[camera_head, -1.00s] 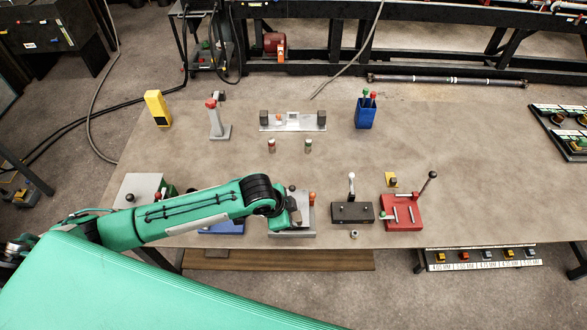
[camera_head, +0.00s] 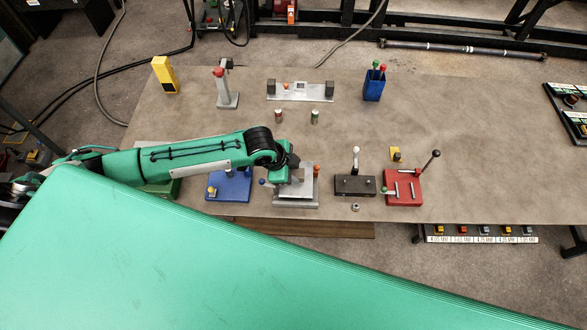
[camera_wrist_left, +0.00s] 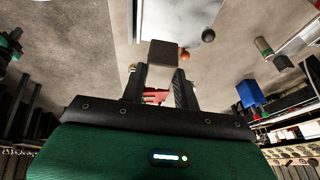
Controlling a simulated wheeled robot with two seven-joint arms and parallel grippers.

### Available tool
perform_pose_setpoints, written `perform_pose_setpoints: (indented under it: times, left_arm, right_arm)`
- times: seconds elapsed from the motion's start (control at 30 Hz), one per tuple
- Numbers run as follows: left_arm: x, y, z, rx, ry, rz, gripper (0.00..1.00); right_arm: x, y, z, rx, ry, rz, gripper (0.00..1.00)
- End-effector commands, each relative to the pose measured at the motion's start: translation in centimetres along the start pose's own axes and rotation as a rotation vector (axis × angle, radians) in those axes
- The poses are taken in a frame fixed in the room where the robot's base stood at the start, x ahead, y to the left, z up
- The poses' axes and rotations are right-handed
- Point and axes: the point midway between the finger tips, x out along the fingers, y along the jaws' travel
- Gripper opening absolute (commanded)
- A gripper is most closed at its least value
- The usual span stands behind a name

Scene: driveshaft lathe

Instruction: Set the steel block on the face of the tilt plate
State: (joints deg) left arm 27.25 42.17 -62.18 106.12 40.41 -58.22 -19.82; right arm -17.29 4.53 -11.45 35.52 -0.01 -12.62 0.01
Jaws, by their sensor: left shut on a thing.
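In the left wrist view, the gripper (camera_wrist_left: 160,88) is shut on the steel block (camera_wrist_left: 163,53), a dark grey-brown block at the fingertips. The orange knob (camera_wrist_left: 184,55) and dark ball (camera_wrist_left: 208,35) show just beyond it. In the head view the gripper hides the block, so I cannot tell whether it touches the plate. My right gripper is not in view.
A blue fixture (camera_head: 230,187) stands left of the tilt plate. A black block with a lever (camera_head: 355,185) and a red fixture (camera_head: 404,188) stand to the right. Two small cylinders (camera_head: 278,115) (camera_head: 314,116) stand behind. The table's middle right is clear.

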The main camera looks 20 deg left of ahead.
Motion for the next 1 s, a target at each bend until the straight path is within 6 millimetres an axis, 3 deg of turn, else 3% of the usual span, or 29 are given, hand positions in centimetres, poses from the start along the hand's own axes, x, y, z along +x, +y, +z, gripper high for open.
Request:
perform_pose_setpoints:
  times: [1.0]
  left_arm:
    - [7.2,0.1,2.9,-0.001,0.001,0.000,0.00]
  right_arm:
    - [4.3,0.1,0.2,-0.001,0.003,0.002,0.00]
